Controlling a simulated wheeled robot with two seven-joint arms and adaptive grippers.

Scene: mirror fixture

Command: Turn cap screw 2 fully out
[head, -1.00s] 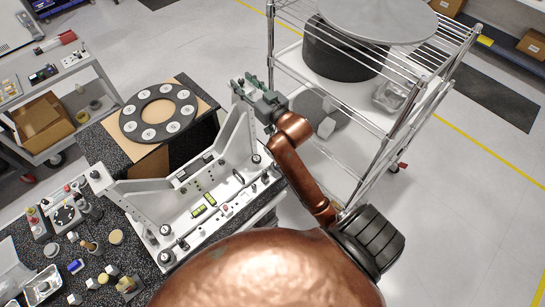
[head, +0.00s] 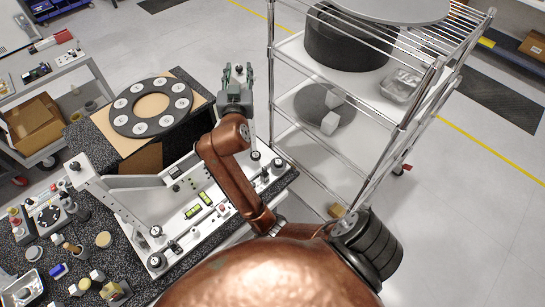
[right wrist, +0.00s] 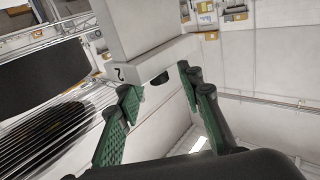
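Cap screw 2 (right wrist: 159,78) is a small dark head at the lower end of a pale grey block (right wrist: 140,30) marked "2" in the right wrist view. My right gripper (right wrist: 161,87) is open, its green fingers on either side of the screw head and apart from it. In the head view my right gripper (head: 238,74) is at the far end of the white fixture (head: 165,205). The screw cannot be made out there. My left gripper is not in view.
A black ring with pale discs (head: 118,113) lies on a box left of my right gripper. A wire shelf rack (head: 395,128) stands close on the right. Several small parts crowd the dark table (head: 115,262) at lower left.

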